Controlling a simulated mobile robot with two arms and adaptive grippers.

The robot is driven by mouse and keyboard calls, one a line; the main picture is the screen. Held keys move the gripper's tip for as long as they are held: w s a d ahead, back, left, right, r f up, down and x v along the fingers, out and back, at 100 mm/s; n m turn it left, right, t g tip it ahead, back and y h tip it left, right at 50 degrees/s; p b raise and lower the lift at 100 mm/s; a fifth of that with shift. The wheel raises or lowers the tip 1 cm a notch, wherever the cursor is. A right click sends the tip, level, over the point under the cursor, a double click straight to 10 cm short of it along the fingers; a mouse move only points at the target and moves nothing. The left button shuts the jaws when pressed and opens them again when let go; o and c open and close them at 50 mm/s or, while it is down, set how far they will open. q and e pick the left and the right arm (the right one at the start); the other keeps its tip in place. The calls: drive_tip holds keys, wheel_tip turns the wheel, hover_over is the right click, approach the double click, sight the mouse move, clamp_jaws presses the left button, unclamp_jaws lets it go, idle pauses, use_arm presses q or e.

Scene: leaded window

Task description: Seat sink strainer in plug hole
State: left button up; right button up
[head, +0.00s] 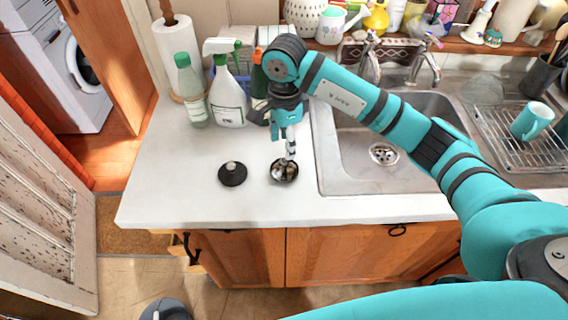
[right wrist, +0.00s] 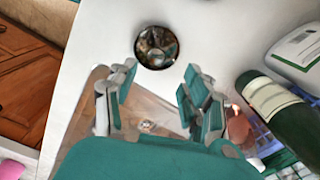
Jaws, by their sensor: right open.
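The sink strainer (head: 284,171), a small round shiny metal cup, sits on the white counter left of the sink. It also shows in the right wrist view (right wrist: 157,47), just beyond the fingertips. My right gripper (head: 290,147) points down above the strainer, open and empty. In the right wrist view its two fingers (right wrist: 158,80) are spread apart with the strainer ahead of the gap. The plug hole (head: 384,153) is a round metal drain in the sink floor, right of the strainer, with nothing seen covering it. My left gripper is out of view.
A black disc with a pale knob (head: 232,174) lies left of the strainer. A spray bottle (head: 229,100), a green-capped bottle (head: 191,92) and a paper roll (head: 178,50) stand behind. The sink rim (head: 322,170) and taps (head: 424,66) stand right. The front counter is clear.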

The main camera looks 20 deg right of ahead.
sight(284, 160)
drive_tip(key=shift+s+f, duration=0.15)
drive_tip(key=shift+f, duration=0.5)
drive_tip(key=shift+s+a+f+p, duration=0.1)
drive_tip(key=shift+f+p, duration=0.2)
drive_tip(key=shift+p, duration=0.1)
wheel_tip(284, 160, down, 4)
drive_tip(key=shift+s+a+r+p, duration=0.15)
drive_tip(key=shift+r+p, duration=0.05)
drive_tip(key=shift+p, duration=0.8)
drive_tip(key=shift+f, duration=0.55)
drive_tip(key=c, duration=0.6)
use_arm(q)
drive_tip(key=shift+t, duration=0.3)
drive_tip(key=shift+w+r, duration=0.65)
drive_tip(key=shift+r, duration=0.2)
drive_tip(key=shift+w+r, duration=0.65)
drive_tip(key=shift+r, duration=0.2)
use_arm(e)
clamp_jaws()
